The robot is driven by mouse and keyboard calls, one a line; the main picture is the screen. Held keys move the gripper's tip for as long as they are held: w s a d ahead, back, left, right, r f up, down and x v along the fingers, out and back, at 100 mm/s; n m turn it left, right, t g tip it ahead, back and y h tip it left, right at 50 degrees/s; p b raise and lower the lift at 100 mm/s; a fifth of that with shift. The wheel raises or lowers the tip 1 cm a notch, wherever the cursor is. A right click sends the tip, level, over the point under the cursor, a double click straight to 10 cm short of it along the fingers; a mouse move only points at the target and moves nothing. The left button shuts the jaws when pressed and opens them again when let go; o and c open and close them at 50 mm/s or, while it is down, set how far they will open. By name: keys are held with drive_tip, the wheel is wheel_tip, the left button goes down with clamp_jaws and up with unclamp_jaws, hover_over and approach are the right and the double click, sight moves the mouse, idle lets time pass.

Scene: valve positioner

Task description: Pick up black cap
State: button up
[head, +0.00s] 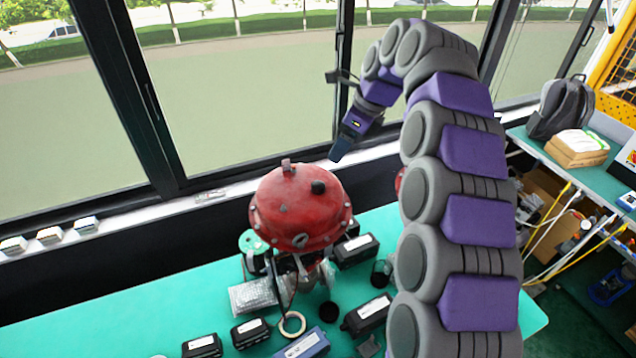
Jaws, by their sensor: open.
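A small black cap (318,187) sits upright on the upper right of the red domed valve housing (290,222), beside a metal fitting (287,166). A second small round black piece (328,311) lies on the green table in front; I cannot tell what it is. My gripper (337,157) is open and hangs from my purple and grey arm, above and to the right of the black cap. It looks apart from the cap and dome. Its fingers point down and left, and they are small in this view. I see nothing held between them.
The green table (120,318) holds several black boxes (367,315), a blue box (302,343), a tape roll (292,324) and a bubble-wrap packet (253,295). A window and its sill stand behind. My arm hides the table's right part. The table's left side is clear.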

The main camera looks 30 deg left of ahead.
wheel_tip(320, 180, down, 3)
drive_tip(key=w, duration=0.1)
hover_over(319, 183)
drive_tip(key=d, duration=0.2)
drive_tip(key=f, duration=0.4)
drive_tip(key=f+p, duration=0.1)
drive_tip(key=f, duration=0.1)
drive_tip(key=shift+w+d+f, duration=0.15)
drive_tip(key=shift+w+d, duration=0.05)
drive_tip(key=shift+w, duration=0.15)
drive_tip(key=shift+w+a+f, duration=0.1)
drive_tip(key=shift+f, duration=0.15)
drive_tip(key=shift+s+a+f, duration=0.1)
drive_tip(key=shift+s+f, duration=0.1)
drive_tip(key=shift+f, duration=0.1)
drive_tip(key=p+x, duration=0.1)
drive_tip(key=x, duration=0.3)
drive_tip(key=shift+s+a+f, duration=0.1)
drive_tip(key=shift+f, duration=0.1)
drive_tip(key=shift+s, duration=0.1)
drive_tip(key=c, duration=1.2)
drive_tip(key=shift+o, duration=0.2)
drive_tip(key=shift+r, duration=0.1)
